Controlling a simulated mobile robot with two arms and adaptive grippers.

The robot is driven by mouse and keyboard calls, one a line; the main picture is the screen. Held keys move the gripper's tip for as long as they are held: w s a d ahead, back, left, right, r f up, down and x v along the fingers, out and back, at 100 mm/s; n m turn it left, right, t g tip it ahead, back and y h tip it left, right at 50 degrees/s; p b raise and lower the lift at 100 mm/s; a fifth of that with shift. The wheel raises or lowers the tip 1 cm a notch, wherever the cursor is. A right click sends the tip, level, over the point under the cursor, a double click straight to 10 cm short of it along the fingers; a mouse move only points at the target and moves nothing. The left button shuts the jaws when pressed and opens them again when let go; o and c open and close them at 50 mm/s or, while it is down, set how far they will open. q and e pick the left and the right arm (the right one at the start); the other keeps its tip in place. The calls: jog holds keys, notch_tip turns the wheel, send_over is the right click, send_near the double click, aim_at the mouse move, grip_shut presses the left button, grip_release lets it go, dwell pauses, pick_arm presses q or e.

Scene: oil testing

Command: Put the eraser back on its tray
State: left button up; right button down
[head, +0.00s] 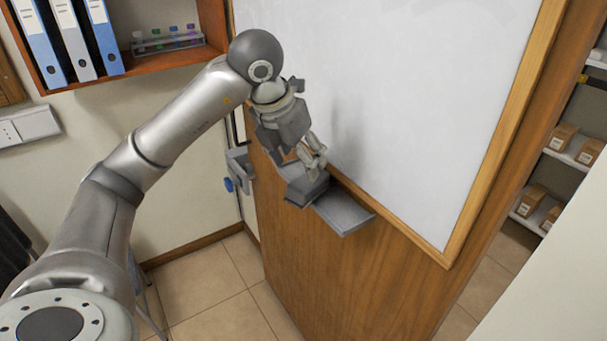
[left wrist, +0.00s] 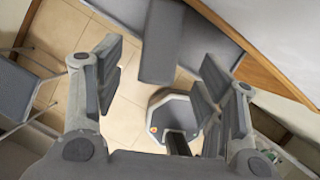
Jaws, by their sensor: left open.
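The grey tray (head: 345,212) runs along the bottom edge of the whiteboard; it also shows in the left wrist view (left wrist: 212,45). The eraser, a dark grey block (head: 308,190), is at the tray, partly behind my gripper. In the left wrist view the eraser (left wrist: 162,40) lies beyond and between my fingers, overlapping the tray's edge in the picture. I cannot tell whether it rests fully on the tray. My left gripper (head: 315,165) is open just above the eraser, with a finger on each side in the wrist view (left wrist: 160,95). My right gripper is out of view.
The whiteboard (head: 400,90) has a wooden frame and stands close beside my left gripper. A shelf with binders (head: 75,40) and a tube rack (head: 168,40) is at upper left. A chair (left wrist: 30,85) stands at left in the wrist view. Tiled floor (head: 205,290) is clear below.

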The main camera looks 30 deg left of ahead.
pick_arm(q)
jog(key=shift+v, duration=2.8)
jog(key=shift+f, duration=0.15)
